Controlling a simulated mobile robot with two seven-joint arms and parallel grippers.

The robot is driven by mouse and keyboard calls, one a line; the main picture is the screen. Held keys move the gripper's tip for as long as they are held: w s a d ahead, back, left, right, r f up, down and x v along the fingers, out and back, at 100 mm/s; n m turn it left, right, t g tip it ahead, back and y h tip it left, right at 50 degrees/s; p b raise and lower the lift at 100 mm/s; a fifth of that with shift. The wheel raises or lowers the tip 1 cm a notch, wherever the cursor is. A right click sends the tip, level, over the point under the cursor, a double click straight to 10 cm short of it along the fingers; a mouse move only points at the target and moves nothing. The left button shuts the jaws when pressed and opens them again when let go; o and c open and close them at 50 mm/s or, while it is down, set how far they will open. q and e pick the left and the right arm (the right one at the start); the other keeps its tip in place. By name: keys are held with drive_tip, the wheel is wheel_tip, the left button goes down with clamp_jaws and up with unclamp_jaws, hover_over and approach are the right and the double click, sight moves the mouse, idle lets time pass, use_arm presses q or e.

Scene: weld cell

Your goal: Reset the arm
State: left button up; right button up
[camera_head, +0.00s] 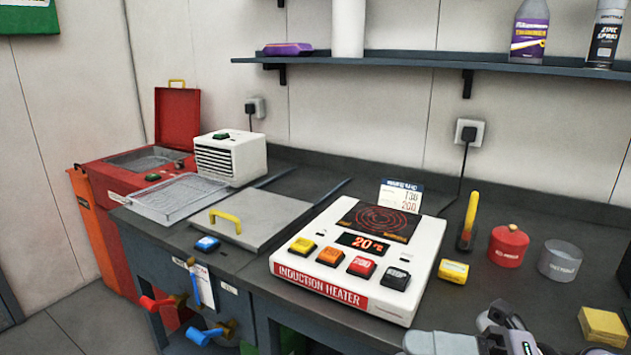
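Grey and dark parts of my arm (478,343) show at the bottom right, cut off by the picture's lower edge. They look like my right arm, in front of the induction heater's right corner. I cannot make out the fingertips or anything held there. My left arm and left gripper do not show. The white induction heater (290,268) stands on the dark bench, its display reading 20. It has yellow, orange, red and black buttons along its front and a coil mark on its dark plate.
A yellow-handled tool (469,222), yellow block (453,271), red pot (508,246), grey cup (560,261) and yellow sponge (603,327) stand near the arm. A wire basket (170,204), white fan unit (231,158) and red box (178,118) are left. A shelf (420,62) runs above.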

drive_tip(key=w+d+f+m+t+h, duration=0.3)
drive_tip(key=f+m+t+h, duration=0.3)
drive_tip(key=m, duration=0.6)
drive_tip(key=w+d+f+m+t+h, duration=0.25)
drive_tip(key=f+m+t, duration=0.45)
drive_tip(key=m, duration=0.4)
drive_tip(key=s+d+f+m+g+h, duration=0.1)
drive_tip(key=s+f+m+g+h, duration=0.2)
drive_tip(key=f, duration=0.7)
drive_tip(key=s+d+f+m+g+h, duration=0.1)
drive_tip(key=s+f+m+g+h, duration=0.2)
drive_tip(key=s+f+m+h, duration=0.2)
drive_tip(key=s+f+m, duration=0.3)
drive_tip(key=s+f, duration=0.1)
drive_tip(key=f, duration=0.1)
drive_tip(key=shift+s+d+f+p, duration=0.2)
drive_tip(key=shift+f+p, duration=0.1)
drive_tip(key=shift+f, duration=0.1)
